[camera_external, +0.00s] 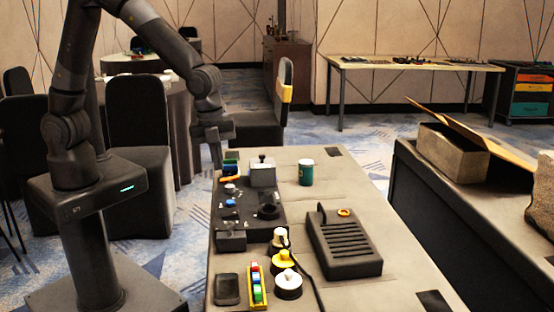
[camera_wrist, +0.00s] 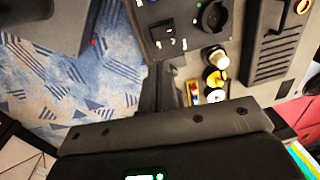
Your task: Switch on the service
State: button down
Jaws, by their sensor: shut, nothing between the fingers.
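My gripper (camera_external: 217,160) is shut and empty, pointing down above the left edge of the table, near the far left end of the black control panel (camera_external: 262,216). Its dark fingers also show in the wrist view (camera_wrist: 169,90), below and left of the panel (camera_wrist: 150,14). In the wrist view, a small black-and-white switch (camera_wrist: 165,36) sits left of the round knob (camera_wrist: 213,17). I cannot read any label.
Nearer on the table are a yellow button (camera_external: 284,259), a white knob (camera_external: 288,280), a coloured button strip (camera_external: 257,284) and a black slotted box (camera_external: 344,243). A green cup (camera_external: 306,174) stands behind. Chairs (camera_external: 138,130) stand left.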

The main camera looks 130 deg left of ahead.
aim_at(236, 212)
jog(key=shift+r, duration=0.45)
jog(key=shift+w+a, duration=0.4)
jog(key=shift+w, duration=0.05)
jog(key=shift+f, duration=0.1)
jog(key=f, duration=0.4)
jog(key=w+a+f, duration=0.1)
jog(key=f, duration=0.8)
jog(key=shift+w+a+f, duration=0.3)
